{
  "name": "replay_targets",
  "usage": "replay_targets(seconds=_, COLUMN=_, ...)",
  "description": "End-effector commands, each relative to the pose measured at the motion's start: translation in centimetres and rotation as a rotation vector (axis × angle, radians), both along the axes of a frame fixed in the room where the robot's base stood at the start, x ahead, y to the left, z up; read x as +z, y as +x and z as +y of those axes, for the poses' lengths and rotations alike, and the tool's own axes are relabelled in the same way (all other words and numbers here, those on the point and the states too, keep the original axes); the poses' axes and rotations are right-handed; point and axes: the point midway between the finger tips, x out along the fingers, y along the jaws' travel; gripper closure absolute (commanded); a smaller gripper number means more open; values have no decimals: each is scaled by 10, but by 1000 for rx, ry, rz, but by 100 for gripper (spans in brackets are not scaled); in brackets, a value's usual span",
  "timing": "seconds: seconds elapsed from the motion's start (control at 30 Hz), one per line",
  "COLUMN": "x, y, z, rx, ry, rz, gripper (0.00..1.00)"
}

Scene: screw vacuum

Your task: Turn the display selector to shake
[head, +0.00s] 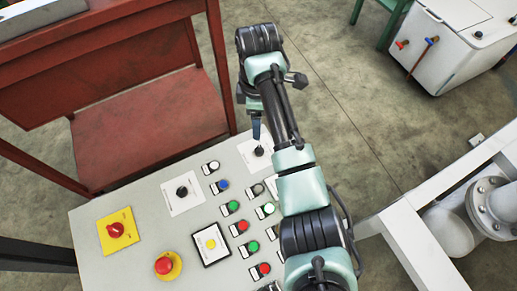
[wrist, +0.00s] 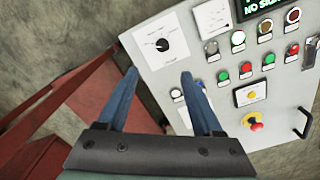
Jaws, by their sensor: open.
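A black selector knob on a white dial plate (head: 258,152) sits near the far edge of the grey control panel. The same knob shows in the wrist view (wrist: 162,45), its dial printing too small to read. My gripper (wrist: 160,73) is open and empty. Its fingertips appear just short of this knob, one to each side, and apart from it. In the head view my gripper (head: 256,130) points down above the knob. A second black knob on a white plate (head: 182,191) lies to the left. I cannot read which knob is labelled the display selector.
The grey panel (head: 95,265) carries several coloured buttons, a red emergency button (head: 165,265) and a red switch on a yellow plate (head: 117,230). A display (wrist: 264,6) reads "NO SIGNAL". A red shelf frame (head: 150,125) stands beyond the panel. White pipework (head: 450,225) is at right.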

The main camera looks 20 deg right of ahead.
Motion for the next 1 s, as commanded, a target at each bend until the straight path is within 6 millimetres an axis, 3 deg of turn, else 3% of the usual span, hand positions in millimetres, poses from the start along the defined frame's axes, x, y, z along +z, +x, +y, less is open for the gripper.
replay_targets(seconds=0.23, x=-28, y=-4, z=-2, rx=6, ry=1, rz=20, gripper=32)
replay_targets(seconds=0.5, x=-86, y=-4, z=-2, rx=5, ry=0, rz=19, gripper=32)
replay_targets(seconds=0.7, x=-118, y=-4, z=-2, rx=5, ry=0, rz=17, gripper=32)
replay_targets(seconds=1.0, x=-133, y=-3, z=-2, rx=5, ry=0, rz=15, gripper=32)
